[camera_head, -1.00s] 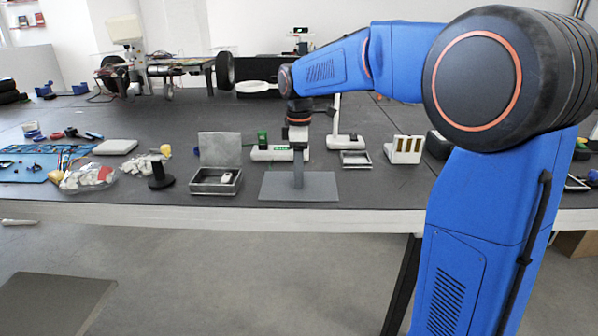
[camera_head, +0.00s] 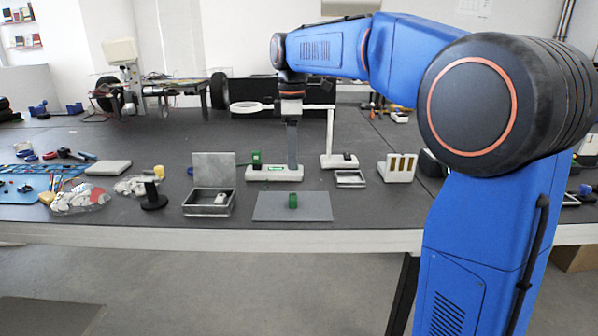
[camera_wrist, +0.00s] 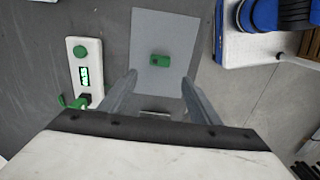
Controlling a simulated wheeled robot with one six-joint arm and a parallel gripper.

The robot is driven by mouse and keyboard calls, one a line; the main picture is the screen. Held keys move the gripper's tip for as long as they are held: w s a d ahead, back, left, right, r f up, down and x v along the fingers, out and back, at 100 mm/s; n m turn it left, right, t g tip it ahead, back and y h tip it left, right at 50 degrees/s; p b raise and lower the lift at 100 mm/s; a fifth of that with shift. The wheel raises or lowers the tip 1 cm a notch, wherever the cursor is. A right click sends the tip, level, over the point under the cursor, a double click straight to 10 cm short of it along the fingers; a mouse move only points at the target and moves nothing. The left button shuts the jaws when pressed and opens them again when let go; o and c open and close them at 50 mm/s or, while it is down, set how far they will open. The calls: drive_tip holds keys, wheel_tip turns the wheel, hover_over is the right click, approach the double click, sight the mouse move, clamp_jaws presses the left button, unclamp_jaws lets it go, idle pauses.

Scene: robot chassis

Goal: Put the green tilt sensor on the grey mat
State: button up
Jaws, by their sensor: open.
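The green tilt sensor (camera_head: 293,201) is a small green block lying on the grey mat (camera_head: 265,211), near its middle. In the wrist view the sensor (camera_wrist: 161,58) lies on the mat (camera_wrist: 152,28), ahead of my gripper's fingertips (camera_wrist: 159,79). My gripper (camera_head: 292,168) is open and empty, above the table and apart from the sensor. Its two fingers are spread in the wrist view, with nothing between them touching either one.
A white device (camera_head: 275,174) with a green display and a green part (camera_head: 256,158) stands behind the mat. An open metal box (camera_head: 208,203) is to the left. A white slotted block (camera_head: 398,168) and a small tray (camera_head: 350,179) are to the right. The table's front edge is close to the mat.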

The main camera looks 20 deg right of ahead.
drive_tip(key=shift+r, duration=0.15)
drive_tip(key=s+d+f+m+t, duration=0.1)
drive_tip(key=s+f+m, duration=0.3)
drive_tip(key=s, duration=0.7)
drive_tip(key=s+d+f+m+t, duration=0.2)
drive_tip(key=s+f+m, duration=0.3)
drive_tip(key=s+f, duration=0.3)
drive_tip(key=s+d+f+m+t, duration=0.1)
drive_tip(key=s+d+f+m, duration=0.3)
drive_tip(key=s, duration=1)
wheel_tip(320, 180, down, 3)
drive_tip(key=shift+s+f+m+t, duration=0.1)
drive_tip(key=shift+s+m+t, duration=0.1)
drive_tip(key=shift+m+t, duration=0.35)
